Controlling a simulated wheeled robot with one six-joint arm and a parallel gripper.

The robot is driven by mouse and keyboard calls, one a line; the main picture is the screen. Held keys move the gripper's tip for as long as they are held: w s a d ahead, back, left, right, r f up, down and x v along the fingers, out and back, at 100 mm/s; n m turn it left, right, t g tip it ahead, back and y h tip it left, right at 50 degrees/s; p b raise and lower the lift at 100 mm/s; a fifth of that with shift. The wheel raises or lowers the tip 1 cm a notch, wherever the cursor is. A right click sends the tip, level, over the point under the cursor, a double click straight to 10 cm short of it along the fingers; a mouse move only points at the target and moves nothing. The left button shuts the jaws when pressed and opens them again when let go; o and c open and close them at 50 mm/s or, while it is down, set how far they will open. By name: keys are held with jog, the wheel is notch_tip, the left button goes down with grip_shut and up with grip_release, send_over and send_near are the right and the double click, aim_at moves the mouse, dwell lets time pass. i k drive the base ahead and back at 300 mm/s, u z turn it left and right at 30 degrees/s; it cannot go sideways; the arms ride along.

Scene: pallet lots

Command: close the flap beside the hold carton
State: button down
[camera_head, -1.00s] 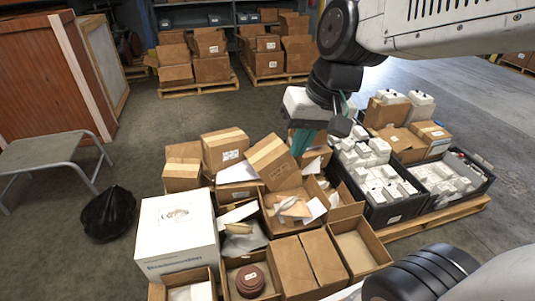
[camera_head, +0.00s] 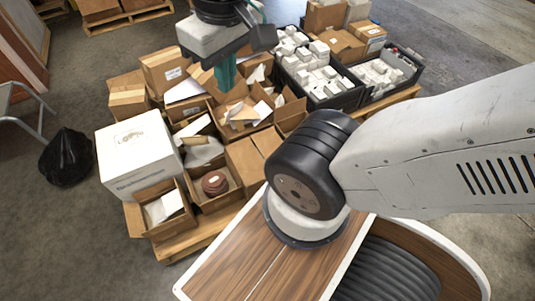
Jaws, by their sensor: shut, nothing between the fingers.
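My gripper (camera_head: 226,78) hangs at the top middle of the view, with its teal fingers shut and empty. It appears over the back of the pallet load, in front of tilted cartons. Below it stands an open carton (camera_head: 232,128) with torn paper and raised flaps. An open carton (camera_head: 158,230) at the front left holds a white sheet. Beside it, another open carton (camera_head: 229,198) holds a reddish-brown round object (camera_head: 215,184). A closed-topped carton (camera_head: 246,158) stands right of these. No hold marking is legible, so I cannot tell which carton is the hold carton.
A large white box (camera_head: 137,155) stands at the load's left. Black crates (camera_head: 347,97) with white boxes are at the right. A black bag (camera_head: 67,157) and a grey step stool (camera_head: 40,122) stand on the floor at the left. My arm covers the load's right front.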

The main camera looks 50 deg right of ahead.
aim_at(266, 142)
jog(key=k, duration=0.6)
jog(key=z, duration=0.8)
jog(key=i, duration=0.45)
